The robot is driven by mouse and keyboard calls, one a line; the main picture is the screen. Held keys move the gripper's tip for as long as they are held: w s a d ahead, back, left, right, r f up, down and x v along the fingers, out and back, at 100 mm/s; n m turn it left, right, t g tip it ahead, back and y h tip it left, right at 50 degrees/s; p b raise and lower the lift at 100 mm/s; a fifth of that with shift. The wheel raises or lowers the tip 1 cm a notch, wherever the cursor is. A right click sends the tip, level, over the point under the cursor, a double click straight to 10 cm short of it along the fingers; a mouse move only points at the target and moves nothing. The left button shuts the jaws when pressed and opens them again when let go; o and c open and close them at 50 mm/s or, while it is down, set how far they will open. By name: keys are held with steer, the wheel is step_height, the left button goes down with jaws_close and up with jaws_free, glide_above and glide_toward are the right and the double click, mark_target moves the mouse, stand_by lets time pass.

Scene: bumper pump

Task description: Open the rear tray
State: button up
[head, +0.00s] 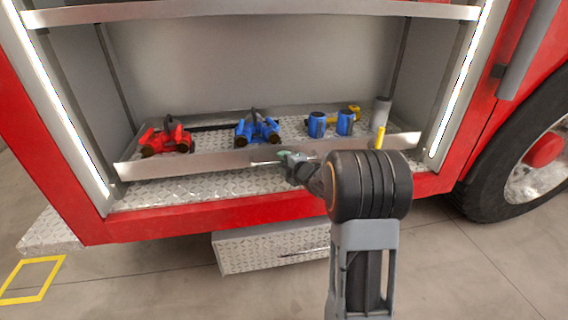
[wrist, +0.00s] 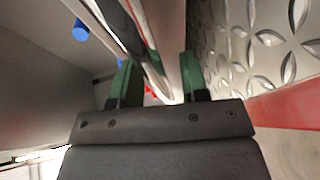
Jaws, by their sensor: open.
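A metal tray (head: 200,163) with a long grey front wall sits in the open compartment of the red truck. A thin pale bar, seemingly a handle (head: 262,162), shows at the middle of that wall. My gripper (head: 285,157) is at this bar, its green fingers open. In the wrist view the fingers of my gripper (wrist: 158,75) stand apart, with a shiny metal bar (wrist: 150,62) running between them. I cannot tell whether either finger touches it. My forearm hides part of the tray's right front.
The tray holds a red tool (head: 166,138), a blue tool (head: 257,130), blue cylinders (head: 317,124) and a grey cylinder (head: 381,112). A diamond-plate step (head: 270,250) hangs below the truck. A wheel (head: 535,160) stands at right. A shelf edge (head: 250,13) crosses above.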

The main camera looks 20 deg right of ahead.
jaws_close()
stand_by(0.3)
stand_by(0.3)
